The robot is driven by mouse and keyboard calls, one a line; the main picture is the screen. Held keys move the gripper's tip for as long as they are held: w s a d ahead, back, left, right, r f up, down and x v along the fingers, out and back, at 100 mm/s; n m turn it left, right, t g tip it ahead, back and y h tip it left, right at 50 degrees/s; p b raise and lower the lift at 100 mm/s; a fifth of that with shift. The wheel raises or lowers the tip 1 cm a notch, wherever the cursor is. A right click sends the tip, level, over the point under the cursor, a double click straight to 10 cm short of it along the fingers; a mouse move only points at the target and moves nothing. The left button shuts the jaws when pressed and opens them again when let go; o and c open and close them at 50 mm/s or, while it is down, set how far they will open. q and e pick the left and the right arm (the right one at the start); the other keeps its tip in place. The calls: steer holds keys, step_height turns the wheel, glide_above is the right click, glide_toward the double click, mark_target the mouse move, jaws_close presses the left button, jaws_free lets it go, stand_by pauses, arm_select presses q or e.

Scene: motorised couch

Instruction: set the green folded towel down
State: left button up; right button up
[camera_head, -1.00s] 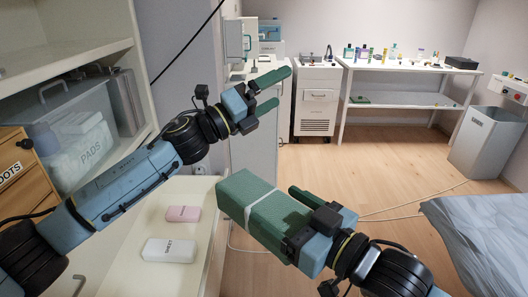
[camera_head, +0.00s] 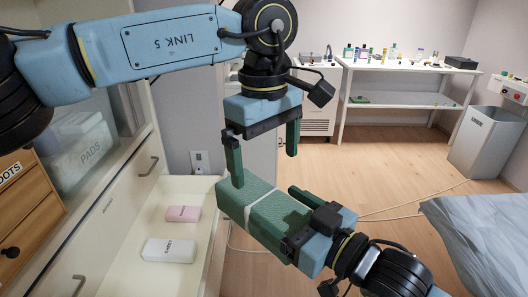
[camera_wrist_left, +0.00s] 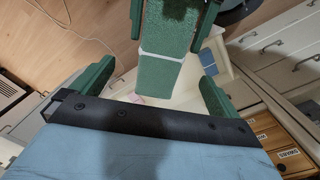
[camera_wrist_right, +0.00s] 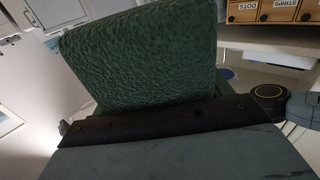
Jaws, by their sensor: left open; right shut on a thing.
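The green folded towel (camera_head: 268,212), with a pale band around it, is held in the air by my right gripper (camera_head: 302,222), which is shut on its near right end. The towel fills much of the right wrist view (camera_wrist_right: 140,62). My left gripper (camera_head: 264,165) points down above the towel's far end, its fingers open and spread. One left finger appears close to the towel's far left corner; I cannot tell whether they touch. In the left wrist view the towel (camera_wrist_left: 165,45) lies beyond the open left fingers (camera_wrist_left: 150,90), not between their tips.
An open drawer (camera_head: 205,245) at left holds a pink box (camera_head: 183,213) and a white box (camera_head: 169,250). A bed (camera_head: 480,235) stands at right, a grey bin (camera_head: 487,140) behind it. A white table (camera_head: 400,100) with bottles stands at the back.

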mark_target(264, 196)
arm_select(q)
steer(key=shift+w+a+f, duration=0.1)
steer(key=shift+a, duration=0.15)
steer(key=shift+f, duration=0.35)
step_height(264, 196, down, 11)
steer(key=shift+r, duration=0.1)
steer(key=c, duration=1.1)
steer(key=shift+c, duration=0.3)
arm_select(e)
steer(key=o, duration=1.1)
